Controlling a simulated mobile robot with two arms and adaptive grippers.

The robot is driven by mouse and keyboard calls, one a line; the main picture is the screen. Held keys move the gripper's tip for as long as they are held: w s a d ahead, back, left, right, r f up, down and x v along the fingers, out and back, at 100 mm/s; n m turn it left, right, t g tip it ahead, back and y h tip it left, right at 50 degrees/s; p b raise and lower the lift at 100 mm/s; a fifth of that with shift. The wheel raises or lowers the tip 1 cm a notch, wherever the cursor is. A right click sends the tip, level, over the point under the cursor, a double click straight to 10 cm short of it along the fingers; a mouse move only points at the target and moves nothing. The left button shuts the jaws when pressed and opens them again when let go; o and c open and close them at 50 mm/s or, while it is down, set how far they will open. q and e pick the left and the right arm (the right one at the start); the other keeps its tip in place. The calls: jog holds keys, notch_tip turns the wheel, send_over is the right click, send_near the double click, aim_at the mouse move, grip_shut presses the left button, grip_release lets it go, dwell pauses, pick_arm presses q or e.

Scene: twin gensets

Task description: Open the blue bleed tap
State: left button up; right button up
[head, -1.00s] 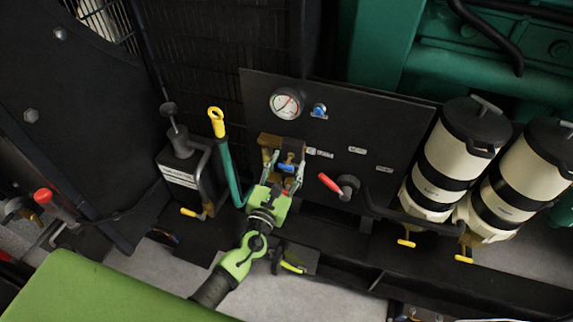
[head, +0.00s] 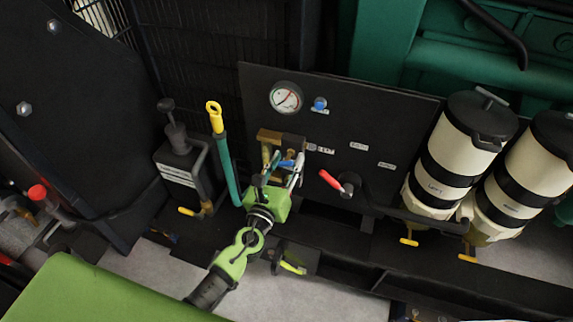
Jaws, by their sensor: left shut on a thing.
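The blue bleed tap (head: 287,163) is a small blue lever under a brass fitting (head: 281,138) on the black panel. My left gripper (head: 284,167), on a green wrist, comes up from below and is shut on the blue lever. The fingers hide part of the lever. The lever looks tilted. My right gripper is not in view.
On the black panel (head: 400,115) are a gauge (head: 287,97), a blue knob (head: 320,103) and a red-handled valve (head: 331,180). A yellow-topped dipstick (head: 214,117) stands close left. Cream and black filter canisters (head: 447,170) stand at right.

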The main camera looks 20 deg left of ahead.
pick_arm(q)
jog(key=n+b, duration=0.2)
jog(key=n, duration=0.2)
jog(key=shift+f+n, duration=0.1)
jog(key=shift+n, duration=0.2)
jog(key=n+b, duration=0.1)
jog(key=n, duration=0.3)
jog(key=shift+n, duration=0.3)
jog(key=n+b, duration=0.1)
jog(key=n, duration=0.3)
jog(key=shift+n, duration=2.4)
jog(key=o, duration=1.1)
jog(key=shift+c, duration=0.2)
jog(key=s, duration=1.2)
jog(key=shift+a, duration=0.15)
